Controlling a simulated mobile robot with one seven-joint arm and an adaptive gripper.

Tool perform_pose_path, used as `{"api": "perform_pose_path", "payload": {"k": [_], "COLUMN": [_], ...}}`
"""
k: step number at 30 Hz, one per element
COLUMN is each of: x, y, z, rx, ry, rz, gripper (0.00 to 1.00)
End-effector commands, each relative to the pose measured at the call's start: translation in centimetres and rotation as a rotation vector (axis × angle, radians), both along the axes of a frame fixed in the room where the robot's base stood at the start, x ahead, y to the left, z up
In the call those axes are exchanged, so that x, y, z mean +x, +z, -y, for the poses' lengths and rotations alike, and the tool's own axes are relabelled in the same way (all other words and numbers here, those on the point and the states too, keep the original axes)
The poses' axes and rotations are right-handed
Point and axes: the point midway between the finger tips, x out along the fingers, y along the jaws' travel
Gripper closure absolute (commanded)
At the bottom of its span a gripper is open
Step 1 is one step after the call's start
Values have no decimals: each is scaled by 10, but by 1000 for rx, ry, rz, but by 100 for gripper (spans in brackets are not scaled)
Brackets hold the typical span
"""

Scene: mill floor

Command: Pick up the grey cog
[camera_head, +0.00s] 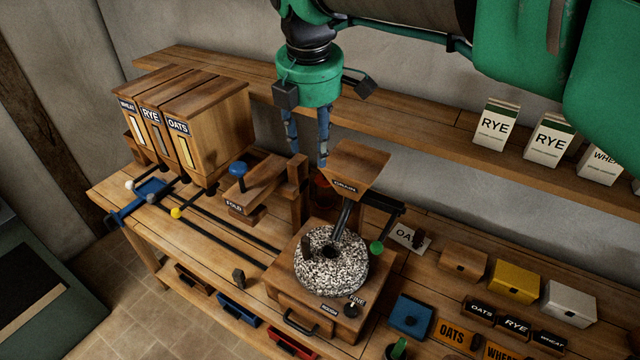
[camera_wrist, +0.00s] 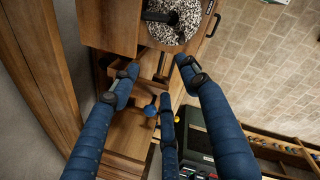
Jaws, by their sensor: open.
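I cannot make out a grey cog for certain in either view. My gripper (camera_head: 308,152) hangs from the green wrist in the head view, above the back of the wooden bench and behind the grain hopper (camera_head: 357,165). In the wrist view, the blue fingers of my gripper (camera_wrist: 160,78) are spread apart with nothing held between them. Below them are wooden parts of the bench and a blue knob (camera_wrist: 150,110). The speckled millstone (camera_head: 332,275) sits on its wooden box and shows at the top of the wrist view (camera_wrist: 175,22).
Wooden bins (camera_head: 220,105) labelled wheat, rye and oats stand at left. A shelf (camera_head: 400,130) runs along the wall, with labelled cartons (camera_head: 495,125) at right. A blue sliding tray (camera_head: 150,190) sits on dark rails. Small coloured boxes (camera_head: 513,282) crowd the bench's right.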

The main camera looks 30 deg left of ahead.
Motion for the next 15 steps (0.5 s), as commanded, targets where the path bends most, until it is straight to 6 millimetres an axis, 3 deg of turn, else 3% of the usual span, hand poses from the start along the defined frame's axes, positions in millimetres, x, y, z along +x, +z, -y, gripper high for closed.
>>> {"api": "perform_pose_path", "payload": {"k": [1,6,15], "x": [-10,-43,-87], "y": [-6,-22,-42], "z": [-25,-96,-163], "rx": [-20,-83,-146], "ry": [81,351,624], "rz": [-1,3,11], "gripper": [55,55,55]}}
